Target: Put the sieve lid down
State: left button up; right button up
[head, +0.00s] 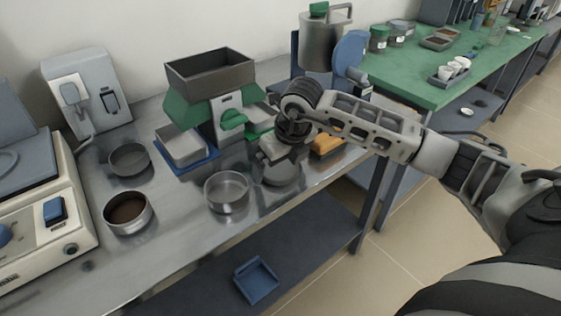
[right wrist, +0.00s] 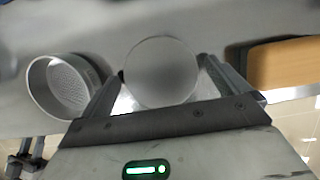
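The sieve lid (head: 282,173) is a round grey metal disc, low over the front part of the steel bench, just right of an open sieve (head: 227,192). My right gripper (head: 278,152) is directly above the lid, pointing down. In the right wrist view, the lid (right wrist: 160,72) lies between the two fingertips, which meet its opposite edges, so the gripper looks shut on it. I cannot tell whether the lid's underside touches the bench. The open sieve (right wrist: 65,86) stands just left of the fingers, apart from them. My left gripper is not in view.
A pan of dark material (head: 128,213) and an empty pan (head: 129,160) stand to the left. A green splitter with a hopper (head: 210,75) is behind. An orange-brown block (head: 326,144) lies close right of the gripper. The bench's front edge is near.

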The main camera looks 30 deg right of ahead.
jog(key=shift+r, duration=0.3)
jog(key=v, duration=1.1)
jog(key=shift+s+r, duration=0.2)
jog(key=shift+r, duration=0.15)
